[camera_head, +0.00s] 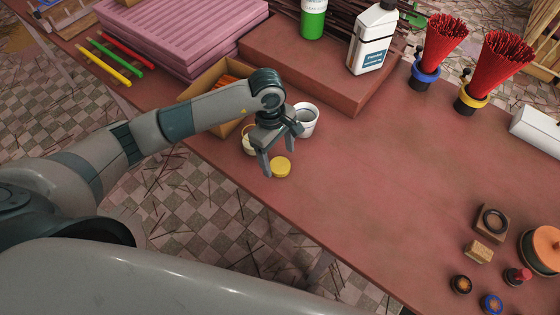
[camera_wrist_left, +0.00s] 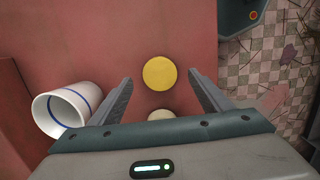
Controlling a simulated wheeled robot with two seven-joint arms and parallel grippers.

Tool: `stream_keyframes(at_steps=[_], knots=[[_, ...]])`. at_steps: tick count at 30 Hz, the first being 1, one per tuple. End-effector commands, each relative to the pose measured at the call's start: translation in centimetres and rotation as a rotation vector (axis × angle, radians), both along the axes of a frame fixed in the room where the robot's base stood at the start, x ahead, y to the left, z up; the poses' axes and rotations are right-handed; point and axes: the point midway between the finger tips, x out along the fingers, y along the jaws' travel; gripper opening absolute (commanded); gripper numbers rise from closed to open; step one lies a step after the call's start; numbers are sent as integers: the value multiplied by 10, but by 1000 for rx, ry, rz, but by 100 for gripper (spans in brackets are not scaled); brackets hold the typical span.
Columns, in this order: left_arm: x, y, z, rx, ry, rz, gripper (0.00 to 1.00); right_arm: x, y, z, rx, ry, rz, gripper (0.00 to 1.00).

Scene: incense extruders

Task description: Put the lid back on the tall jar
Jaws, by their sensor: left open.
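A round yellow lid (camera_head: 281,167) lies flat on the red table near its front edge. It also shows in the left wrist view (camera_wrist_left: 160,73). My left gripper (camera_head: 279,158) is open and empty, pointing down, with its fingers above and to either side of the lid, apart from it. A white jar (camera_head: 309,124) with an open top stands just behind the gripper; in the left wrist view it shows a blue stripe (camera_wrist_left: 65,110). A smaller pale jar (camera_head: 247,143) is partly hidden by the gripper. I cannot tell for certain which is the tall jar.
A cardboard box (camera_head: 203,85) and a raised red block (camera_head: 300,60) with a white bottle (camera_head: 371,40) and green bottle (camera_head: 313,20) are behind. Red stick bundles (camera_head: 497,65) stand back right. Small parts and an orange-lidded pot (camera_head: 545,245) sit far right. The table's middle is clear.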

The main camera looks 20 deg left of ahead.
Motion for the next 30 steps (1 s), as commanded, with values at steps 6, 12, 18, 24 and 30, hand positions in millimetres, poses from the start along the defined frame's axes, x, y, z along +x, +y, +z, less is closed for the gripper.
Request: stream_keyframes(at_steps=[6,12,18,24,30], knots=[[-1,-2,-21,-1,1,0,72,0,0,15,0,0,0,31],[-1,-2,-26,1,-1,-1,72,0,-1,14,0,1,0,31],[-1,-2,-26,1,-1,-1,72,0,-1,14,-1,1,1,31],[-1,-2,-25,0,-1,-1,57,0,-1,14,-1,1,1,31],[-1,-2,-25,1,-1,-1,28,0,-1,14,-1,1,1,31]])
